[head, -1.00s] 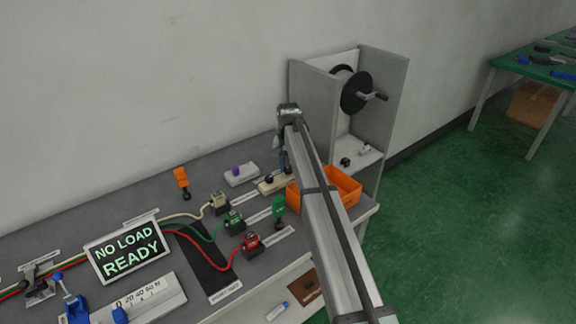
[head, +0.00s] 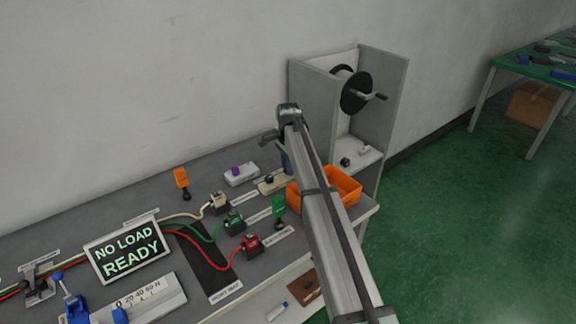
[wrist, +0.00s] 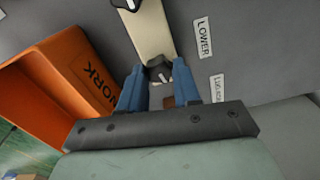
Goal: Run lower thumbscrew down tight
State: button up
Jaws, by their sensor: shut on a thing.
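In the wrist view, the blue fingers of my gripper (wrist: 159,80) are shut on a black thumbscrew (wrist: 158,68) with a white pointer mark. It sits at the near end of a cream strip (wrist: 152,36), beside a label reading LOWER (wrist: 203,38). A second black knob (wrist: 125,4) shows partly at the strip's far end. In the head view, the cream strip (head: 268,187) lies on the bench with one black knob (head: 269,179) visible. My arm hides the held thumbscrew and most of the gripper there.
An orange bin (head: 345,187) marked WORK (wrist: 95,85) stands close beside the gripper. A white block with a purple knob (head: 240,174) and a green upright tag (head: 278,207) are nearby. A grey cabinet with a reel (head: 356,92) stands behind. The display (head: 127,249) reads NO LOAD READY.

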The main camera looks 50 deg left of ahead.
jog(key=shift+m, duration=0.9)
jog(key=o, duration=1.1)
jog(key=shift+c, duration=0.2)
jog(key=shift+r, duration=0.15)
notch_tip(320, 180, up, 14)
jog(key=shift+f, duration=0.2)
